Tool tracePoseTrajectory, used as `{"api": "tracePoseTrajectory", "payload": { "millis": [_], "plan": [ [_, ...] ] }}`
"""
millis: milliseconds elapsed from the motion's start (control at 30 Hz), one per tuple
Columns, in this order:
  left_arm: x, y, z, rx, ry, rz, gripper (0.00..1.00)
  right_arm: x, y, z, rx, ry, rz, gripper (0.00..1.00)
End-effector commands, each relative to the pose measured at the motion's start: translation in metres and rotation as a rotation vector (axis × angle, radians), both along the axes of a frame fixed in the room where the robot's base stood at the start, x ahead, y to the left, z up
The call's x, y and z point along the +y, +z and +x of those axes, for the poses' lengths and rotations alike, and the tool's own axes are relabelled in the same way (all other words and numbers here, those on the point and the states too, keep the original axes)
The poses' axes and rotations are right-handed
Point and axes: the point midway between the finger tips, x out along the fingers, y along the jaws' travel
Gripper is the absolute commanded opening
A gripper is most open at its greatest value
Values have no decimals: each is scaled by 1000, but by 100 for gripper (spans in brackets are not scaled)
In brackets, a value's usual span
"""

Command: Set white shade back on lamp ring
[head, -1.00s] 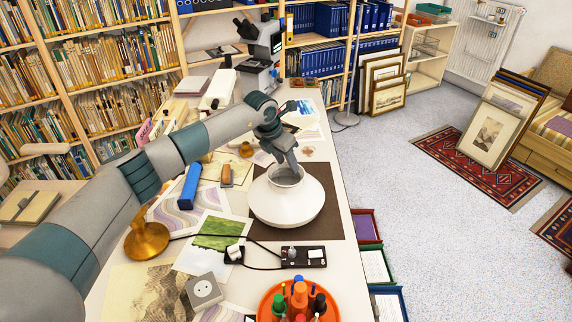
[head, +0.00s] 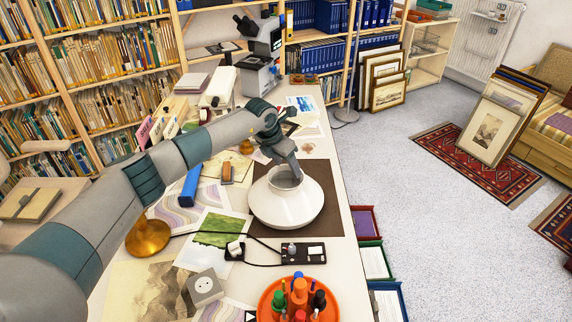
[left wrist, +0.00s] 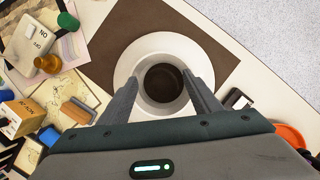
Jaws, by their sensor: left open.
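The white shade (head: 286,208) is a wide, rounded body with a short open neck. It stands upright on the brown mat (head: 328,222). My left gripper (head: 292,165) is over its neck, pointing down. In the left wrist view, the open fingers of the left gripper (left wrist: 161,78) lie on either side of the neck of the shade (left wrist: 140,62); I cannot tell whether they touch it. A brass lamp base (head: 148,239) stands left of the shade, partly behind my left arm. I cannot make out the lamp ring. My right gripper is not in view.
A power strip (head: 303,253) with a cord lies in front of the shade. An orange tray (head: 264,306) of bottles or tools stands at the front edge. The table's right edge is close.

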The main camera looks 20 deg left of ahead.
Motion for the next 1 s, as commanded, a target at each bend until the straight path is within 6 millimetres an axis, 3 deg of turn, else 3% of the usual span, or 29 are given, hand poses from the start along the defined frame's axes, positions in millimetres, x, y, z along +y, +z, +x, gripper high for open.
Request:
{"api": "tracePoseTrajectory", "payload": {
  "millis": [200,333,667,733,800,1000],
  "plan": [
    [0,5,0,0,0,0,58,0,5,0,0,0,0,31],
    [2,12,-3,-3,-1,1,58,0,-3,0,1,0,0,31],
    [13,62,-21,-6,-1,1,58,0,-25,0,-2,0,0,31],
    [15,73,-26,-3,-1,0,58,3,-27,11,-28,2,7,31],
    [16,82,-29,-3,-1,0,58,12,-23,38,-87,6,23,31],
    [20,103,-36,-3,0,-1,58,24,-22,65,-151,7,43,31]
  ]
}}
